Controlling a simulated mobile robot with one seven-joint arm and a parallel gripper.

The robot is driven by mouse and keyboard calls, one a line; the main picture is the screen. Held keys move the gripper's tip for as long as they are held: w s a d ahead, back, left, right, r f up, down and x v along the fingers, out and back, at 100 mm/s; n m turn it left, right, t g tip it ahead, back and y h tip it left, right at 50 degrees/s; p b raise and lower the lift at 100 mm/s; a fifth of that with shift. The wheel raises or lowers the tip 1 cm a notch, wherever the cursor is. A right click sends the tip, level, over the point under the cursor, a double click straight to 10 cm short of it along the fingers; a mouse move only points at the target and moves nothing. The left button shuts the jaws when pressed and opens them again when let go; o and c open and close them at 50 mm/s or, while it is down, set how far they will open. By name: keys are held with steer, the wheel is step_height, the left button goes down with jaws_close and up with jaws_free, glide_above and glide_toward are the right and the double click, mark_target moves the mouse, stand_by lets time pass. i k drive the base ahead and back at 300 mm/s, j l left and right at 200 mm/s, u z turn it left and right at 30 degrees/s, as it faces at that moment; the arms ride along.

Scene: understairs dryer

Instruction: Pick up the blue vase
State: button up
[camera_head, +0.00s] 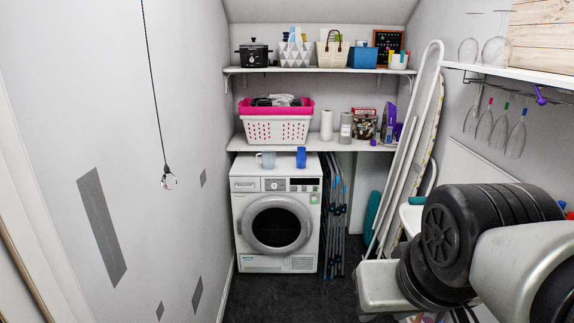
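Parts of my arm, black and pale grey, fill the lower right of the view, well to the right of the dryer and closer to the camera. I cannot make out my gripper's fingers in this view. Nothing of mine is near the vase.
A shelf (365,146) with a laundry basket (276,127) and bottles runs above and behind the dryer. Folded racks (335,215) stand right of it, and an ironing board (420,145) leans further right. A cord (153,85) hangs at left. The floor before the dryer looks clear.

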mark_target(300, 158)
steer(key=i, duration=3.3)
steer(key=i+l, duration=0.35)
steer(key=i, duration=0.2)
